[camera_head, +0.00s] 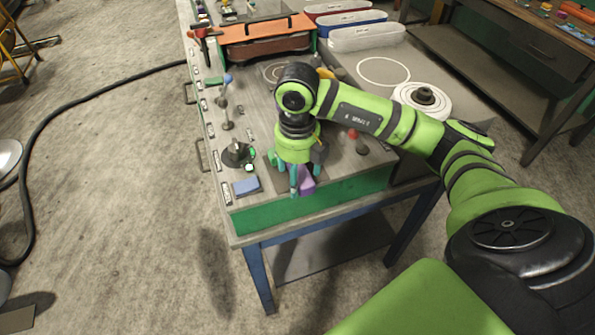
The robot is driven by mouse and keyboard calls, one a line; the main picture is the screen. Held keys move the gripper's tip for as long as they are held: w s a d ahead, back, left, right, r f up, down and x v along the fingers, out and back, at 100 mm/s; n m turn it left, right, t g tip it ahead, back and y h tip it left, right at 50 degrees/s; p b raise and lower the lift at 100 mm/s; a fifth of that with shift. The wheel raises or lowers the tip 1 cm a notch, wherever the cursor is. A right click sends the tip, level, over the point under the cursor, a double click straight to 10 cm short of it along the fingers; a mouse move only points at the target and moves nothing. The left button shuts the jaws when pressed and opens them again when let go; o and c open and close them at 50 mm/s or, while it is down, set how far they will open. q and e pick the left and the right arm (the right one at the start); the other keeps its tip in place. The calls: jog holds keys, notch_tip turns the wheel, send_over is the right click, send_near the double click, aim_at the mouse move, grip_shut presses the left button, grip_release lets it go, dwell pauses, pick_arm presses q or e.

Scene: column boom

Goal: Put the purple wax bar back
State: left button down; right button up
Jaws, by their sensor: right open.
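The purple wax bar (307,186) lies near the front edge of the workbench, partly hidden by my right gripper. My right gripper (295,178) points down over the front of the bench, with its teal fingers open. One finger is right beside the purple bar; I cannot tell whether they touch. My left gripper is not in view.
A blue block (246,186) lies at the bench's front left corner, near a dark cone-shaped part (236,154). A red-topped knob (353,134) and a white disc (422,98) are to the right. An orange-framed rack (264,38) and several bins (366,36) stand behind.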

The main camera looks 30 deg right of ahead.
jog(key=shift+r, duration=0.1)
jog(key=shift+r, duration=0.2)
notch_tip(320, 180, up, 4)
jog(key=shift+w+r+b, duration=0.1)
jog(key=shift+b, duration=0.7)
notch_tip(320, 180, up, 8)
jog(key=shift+f+p, duration=0.25)
jog(key=shift+p, duration=0.05)
